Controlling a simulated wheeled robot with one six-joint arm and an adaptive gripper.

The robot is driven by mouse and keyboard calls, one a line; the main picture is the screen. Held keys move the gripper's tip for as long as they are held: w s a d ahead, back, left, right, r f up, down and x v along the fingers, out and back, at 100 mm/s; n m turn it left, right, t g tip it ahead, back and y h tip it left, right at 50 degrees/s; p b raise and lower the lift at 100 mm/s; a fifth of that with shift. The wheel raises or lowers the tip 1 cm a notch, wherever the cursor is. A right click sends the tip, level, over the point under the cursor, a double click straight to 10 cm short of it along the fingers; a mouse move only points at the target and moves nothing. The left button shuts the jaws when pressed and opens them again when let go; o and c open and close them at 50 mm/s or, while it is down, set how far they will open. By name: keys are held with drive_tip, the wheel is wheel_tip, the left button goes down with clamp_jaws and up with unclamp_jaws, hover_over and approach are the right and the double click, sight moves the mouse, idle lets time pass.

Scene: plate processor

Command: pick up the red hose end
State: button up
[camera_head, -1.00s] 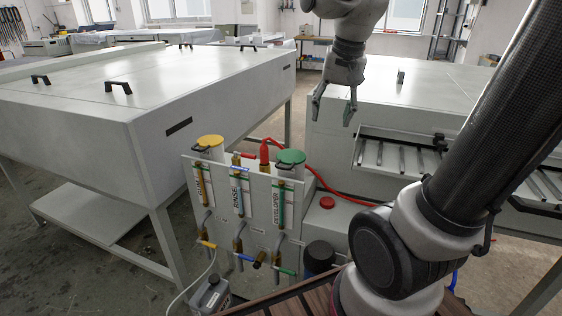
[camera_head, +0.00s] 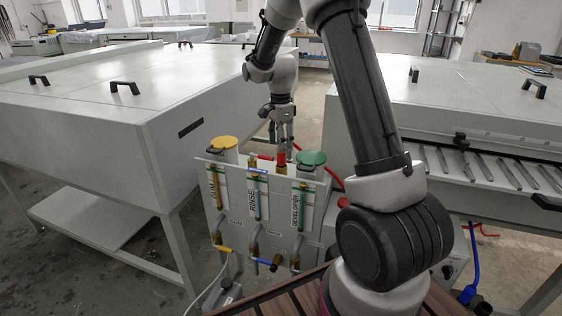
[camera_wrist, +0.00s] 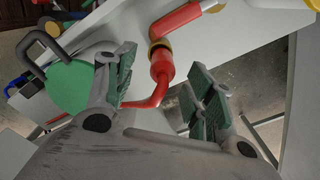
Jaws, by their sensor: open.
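The red hose end (camera_head: 281,157) stands upright at the back of the panel with labelled valves (camera_head: 275,220), between the yellow lid and the green lid. In the wrist view the red hose end (camera_wrist: 162,66) shows as a red sleeve on a brass fitting, with its red hose bending away below it. My gripper (camera_head: 281,138) is just above the hose end, pointing down. In the wrist view my gripper (camera_wrist: 160,82) is open, with its green-padded fingers on either side of the hose end and a visible gap to each. The hose end's lower part is hidden in the head view.
The green lid (camera_head: 311,158) with a black handle is close to my left finger in the wrist view. The yellow lid (camera_head: 223,142) is left of the hose end.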

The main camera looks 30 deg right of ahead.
drive_tip(key=f, duration=0.4)
drive_tip(key=shift+w+d+f, duration=0.25)
clamp_jaws()
wheel_tip(320, 180, up, 27)
idle(1.0)
